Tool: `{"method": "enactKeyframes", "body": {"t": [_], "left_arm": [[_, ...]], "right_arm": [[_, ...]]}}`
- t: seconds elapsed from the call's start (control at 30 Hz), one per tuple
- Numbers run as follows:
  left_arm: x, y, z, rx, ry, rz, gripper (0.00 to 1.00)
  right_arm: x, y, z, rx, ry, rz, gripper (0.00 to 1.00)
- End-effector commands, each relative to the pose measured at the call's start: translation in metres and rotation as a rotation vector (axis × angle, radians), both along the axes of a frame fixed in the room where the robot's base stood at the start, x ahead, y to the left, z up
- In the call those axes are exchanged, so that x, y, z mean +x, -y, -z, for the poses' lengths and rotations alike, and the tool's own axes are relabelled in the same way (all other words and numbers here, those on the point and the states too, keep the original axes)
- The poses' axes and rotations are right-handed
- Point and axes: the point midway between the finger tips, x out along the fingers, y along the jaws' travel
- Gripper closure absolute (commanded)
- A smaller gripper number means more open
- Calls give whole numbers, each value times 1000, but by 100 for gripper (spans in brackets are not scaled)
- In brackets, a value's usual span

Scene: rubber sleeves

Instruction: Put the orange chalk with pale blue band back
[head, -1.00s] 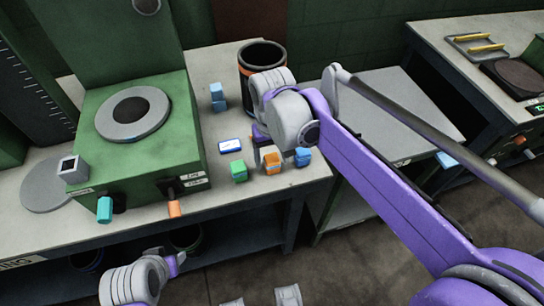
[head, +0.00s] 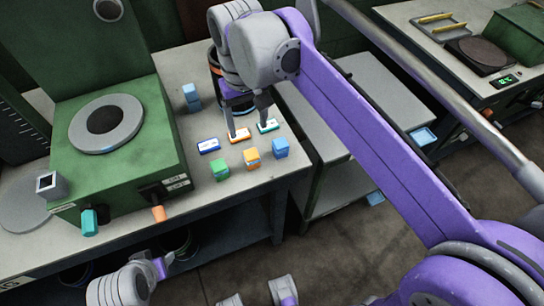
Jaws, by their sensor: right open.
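A small orange block (head: 252,159) stands upright on the bench, between a green block (head: 220,169) and a blue block (head: 281,147). It is the likeliest orange chalk, but I cannot make out a pale blue band. My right gripper (head: 248,128) is open just behind this row, apart from the orange block. Its fingers point down around or just above an orange-edged label (head: 239,135); I cannot tell whether they touch. No held object shows between them. My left gripper (head: 162,265) is low at the front left, below the bench edge, and its fingers are unclear.
A blue-edged label (head: 208,145) and a teal-edged label (head: 268,126) flank the orange-edged one. Stacked blue blocks (head: 191,97) stand farther back. A dark, orange-banded container (head: 213,75) is partly behind my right gripper. A green machine (head: 120,150) fills the left.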

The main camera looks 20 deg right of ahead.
Motion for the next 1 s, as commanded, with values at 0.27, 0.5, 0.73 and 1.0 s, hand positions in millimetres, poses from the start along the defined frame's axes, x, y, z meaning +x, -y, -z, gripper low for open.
{"method": "enactKeyframes", "body": {"t": [0.27,0.5,0.73,1.0], "left_arm": [[0,0,0,0,0,0,50],[0,0,0,0,0,0,50],[0,0,0,0,0,0,50],[0,0,0,0,0,0,50]], "right_arm": [[-45,27,55,17,136,16,26],[-119,56,148,17,339,30,26],[-154,66,193,8,430,34,26],[-155,66,195,7,436,34,26]]}}
